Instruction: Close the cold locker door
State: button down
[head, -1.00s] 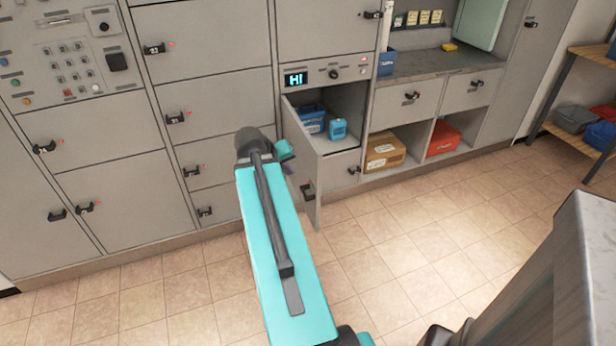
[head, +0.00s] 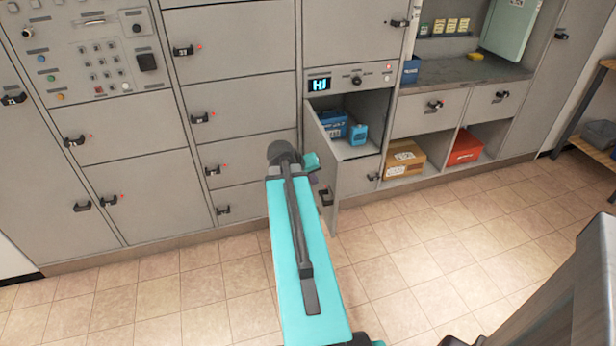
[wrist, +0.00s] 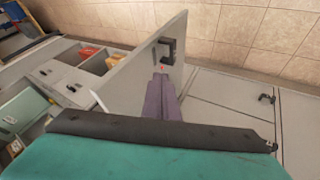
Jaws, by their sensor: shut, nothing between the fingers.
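The cold locker door (head: 322,160) is a grey panel hinged at the left of the open compartment and stands swung out toward me. Its black handle (head: 326,197) sits near the free edge, and the handle (wrist: 166,51) also shows in the wrist view. My gripper (head: 314,177) is on the door's outer, handle side, mostly hidden behind my arm in the head view. In the wrist view its purple fingers (wrist: 160,82) are shut and empty, pointing at the door face (wrist: 145,65) just below the handle. I cannot tell whether they touch it.
The open compartment holds a blue box (head: 333,123) and a small blue container (head: 358,134). Cubbies to the right hold a cardboard box (head: 405,158) and a red bin (head: 464,148). Closed lockers line the left. Tiled floor (head: 440,235) is clear in front.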

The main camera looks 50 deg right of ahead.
aim_at(333, 185)
jog(key=shift+s+d+f+p, duration=0.2)
jog(key=shift+s+d+f, duration=0.35)
jog(key=shift+d, duration=0.45)
jog(key=shift+s+d+f+p, duration=0.25)
jog(key=shift+d+f, duration=0.45)
jog(key=shift+d, duration=0.35)
jog(key=shift+s+d+f+p, duration=0.15)
jog(key=shift+s+d+f, duration=0.45)
jog(key=shift+d, duration=0.4)
jog(key=shift+w, duration=0.1)
